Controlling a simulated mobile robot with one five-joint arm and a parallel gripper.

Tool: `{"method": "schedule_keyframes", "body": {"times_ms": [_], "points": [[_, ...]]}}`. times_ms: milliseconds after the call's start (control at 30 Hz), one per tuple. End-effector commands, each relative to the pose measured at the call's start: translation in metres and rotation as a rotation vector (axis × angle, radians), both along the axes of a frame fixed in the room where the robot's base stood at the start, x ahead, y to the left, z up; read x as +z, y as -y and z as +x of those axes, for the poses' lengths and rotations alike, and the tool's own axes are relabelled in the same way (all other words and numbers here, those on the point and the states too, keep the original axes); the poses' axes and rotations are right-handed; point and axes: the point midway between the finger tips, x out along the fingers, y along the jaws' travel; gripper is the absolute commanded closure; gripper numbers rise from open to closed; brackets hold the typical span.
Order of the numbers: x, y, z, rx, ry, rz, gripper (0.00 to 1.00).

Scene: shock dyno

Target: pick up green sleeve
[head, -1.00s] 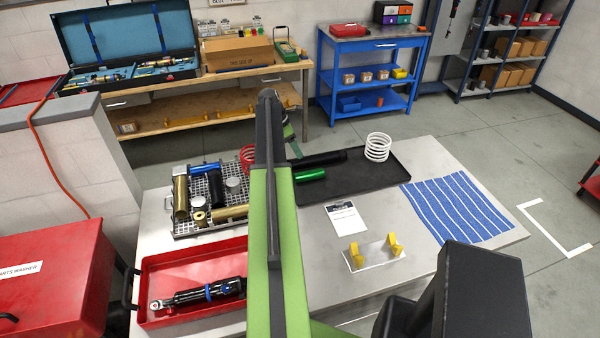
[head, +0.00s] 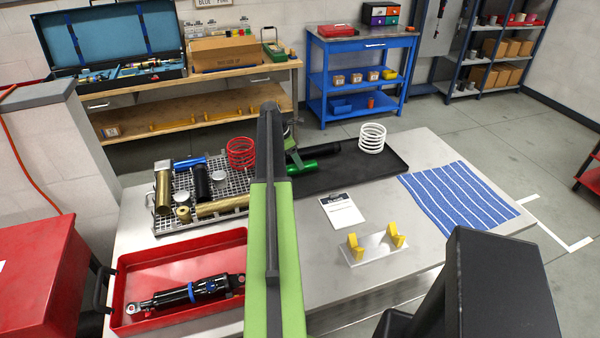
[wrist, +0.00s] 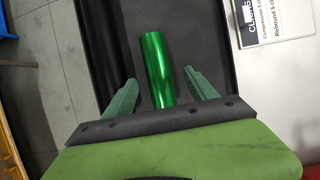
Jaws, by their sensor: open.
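The green sleeve (wrist: 157,68) is a shiny green metal tube lying on the black tray (wrist: 205,45) in the wrist view. My gripper (wrist: 162,90) is open, with one finger on each side of the sleeve's near end. I cannot tell from this view how far above the tray the fingers are. In the head view the green sleeve (head: 302,167) shows partly at the right of my arm, on the black tray (head: 375,173). My gripper is mostly hidden behind my arm there.
A white coil spring (head: 372,138) stands on the tray's far side. A wire basket (head: 235,181) with tubes, caps and a red spring is left of my arm. A red tray (head: 185,318) holds a shock absorber. A white card (head: 341,210) and yellow-pronged stand (head: 372,247) lie in front.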

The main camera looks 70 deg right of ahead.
Motion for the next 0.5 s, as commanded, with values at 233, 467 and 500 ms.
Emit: {"method": "schedule_keyframes", "body": {"times_ms": [233, 467, 500], "points": [[-0.045, 0.013, -0.009, 0.000, 0.001, -0.001, 0.34], [-0.042, 0.014, -0.011, 0.001, 0.000, 0.000, 0.34], [-0.042, 0.014, -0.010, 0.001, 0.000, 0.000, 0.35]]}}
